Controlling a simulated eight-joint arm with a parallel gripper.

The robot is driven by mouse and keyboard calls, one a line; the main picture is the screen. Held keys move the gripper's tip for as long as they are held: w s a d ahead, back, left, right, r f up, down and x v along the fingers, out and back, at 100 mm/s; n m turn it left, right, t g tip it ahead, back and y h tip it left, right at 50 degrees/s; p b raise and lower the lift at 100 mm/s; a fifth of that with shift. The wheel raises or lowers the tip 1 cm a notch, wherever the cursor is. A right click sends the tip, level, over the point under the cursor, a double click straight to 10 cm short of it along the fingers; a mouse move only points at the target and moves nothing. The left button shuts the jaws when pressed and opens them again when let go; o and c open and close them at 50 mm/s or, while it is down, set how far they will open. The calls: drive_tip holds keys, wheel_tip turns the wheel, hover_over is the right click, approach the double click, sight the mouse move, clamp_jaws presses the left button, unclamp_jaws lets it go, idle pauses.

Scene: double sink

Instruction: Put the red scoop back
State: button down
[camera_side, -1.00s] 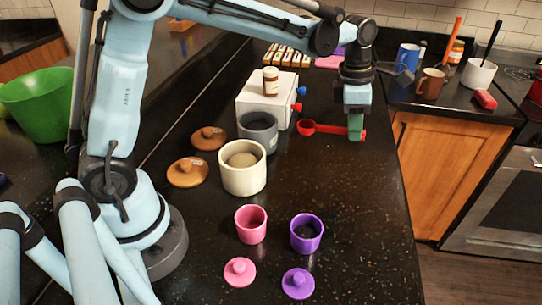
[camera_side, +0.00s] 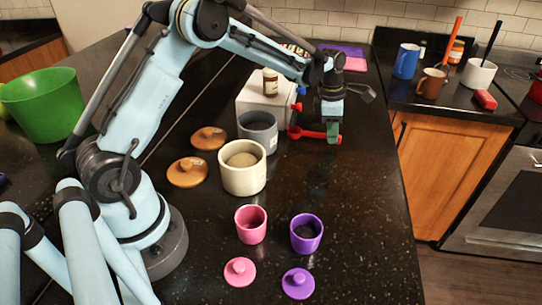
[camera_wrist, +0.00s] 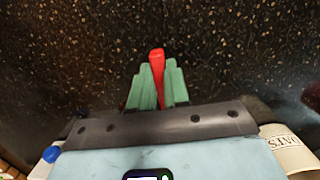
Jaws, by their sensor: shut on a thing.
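The red scoop (camera_side: 305,133) is in my gripper (camera_side: 333,133) in the side view. Its bowl points left, beside the white box and just behind the grey canister. My gripper is shut on the handle end, low over the dark counter; I cannot tell whether the scoop touches the counter. In the wrist view, the red handle (camera_wrist: 157,65) stands between the two green fingers of my gripper (camera_wrist: 157,82), and the bowl is hidden.
A white box (camera_side: 264,95) with a small jar (camera_side: 270,82) on top and a grey canister (camera_side: 258,130) stand left of the scoop. A cream canister (camera_side: 242,179), pink cup (camera_side: 251,225) and purple cup (camera_side: 306,235) stand open nearer the camera. The counter's right side is clear.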

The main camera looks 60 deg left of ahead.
drive_tip(key=shift+f, duration=0.65)
drive_tip(key=shift+f, duration=0.1)
drive_tip(key=c, duration=1.1)
unclamp_jaws()
